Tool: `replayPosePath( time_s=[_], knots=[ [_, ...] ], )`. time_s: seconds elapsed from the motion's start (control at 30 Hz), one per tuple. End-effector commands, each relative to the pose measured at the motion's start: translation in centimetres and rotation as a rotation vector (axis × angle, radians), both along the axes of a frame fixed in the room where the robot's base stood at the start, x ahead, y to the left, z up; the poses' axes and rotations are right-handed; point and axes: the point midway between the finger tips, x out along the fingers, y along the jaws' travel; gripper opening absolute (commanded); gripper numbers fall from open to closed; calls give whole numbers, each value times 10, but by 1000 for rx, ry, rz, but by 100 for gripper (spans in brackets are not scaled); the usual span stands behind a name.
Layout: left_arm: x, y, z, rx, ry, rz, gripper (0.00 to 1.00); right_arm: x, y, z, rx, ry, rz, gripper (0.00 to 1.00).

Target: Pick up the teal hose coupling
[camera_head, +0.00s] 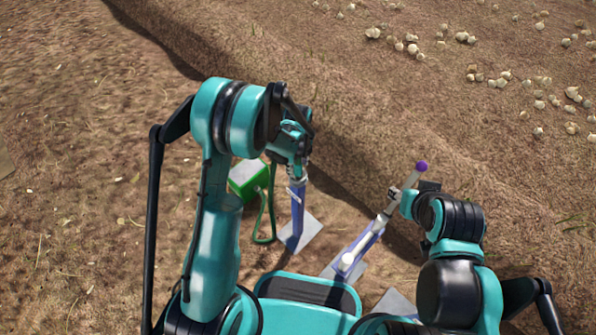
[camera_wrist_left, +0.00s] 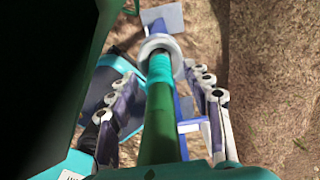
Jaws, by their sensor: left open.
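The teal hose coupling (camera_wrist_left: 160,70) shows in the left wrist view as a teal sleeve at the end of a green hose (camera_wrist_left: 160,125). It is in line with a pale ring (camera_wrist_left: 162,45) at the top of a blue stand (camera_wrist_left: 154,28). My left gripper (camera_wrist_left: 162,77) is open, with one finger on each side of the coupling; I cannot tell if they touch it. In the head view my left gripper (camera_head: 295,178) is above the blue stand (camera_head: 297,212), and the coupling is hard to make out. My right gripper (camera_head: 402,200) is at a pale rod with a purple tip (camera_head: 421,166).
A green box (camera_head: 245,178) stands left of the blue stand, with the hose looping down beside it. A second blue stand (camera_head: 362,246) is to the right. A soil ridge (camera_head: 350,150) rises behind, with scattered onions (camera_head: 412,48) beyond. Bare soil lies left.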

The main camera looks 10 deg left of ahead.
Motion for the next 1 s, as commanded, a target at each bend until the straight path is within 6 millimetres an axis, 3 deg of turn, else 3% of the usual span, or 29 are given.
replayPosePath(
  time_s=[0.03,0.1,0.37,0.5,0.57,1.0],
  knots=[
    [1,0,-13,0,0,0,50,0,0,-8,0,0,0,40],
    [0,0,-21,-1,-1,0,50,0,0,-11,0,0,0,40],
    [0,0,-22,0,-1,1,47,0,0,-10,0,0,0,40],
    [0,1,-22,0,-1,1,10,0,0,-10,0,0,0,40],
    [0,0,-22,0,-1,1,0,0,0,-10,0,0,0,40],
    [0,0,-15,0,-1,1,0,0,0,-7,0,0,0,40]
  ],
)
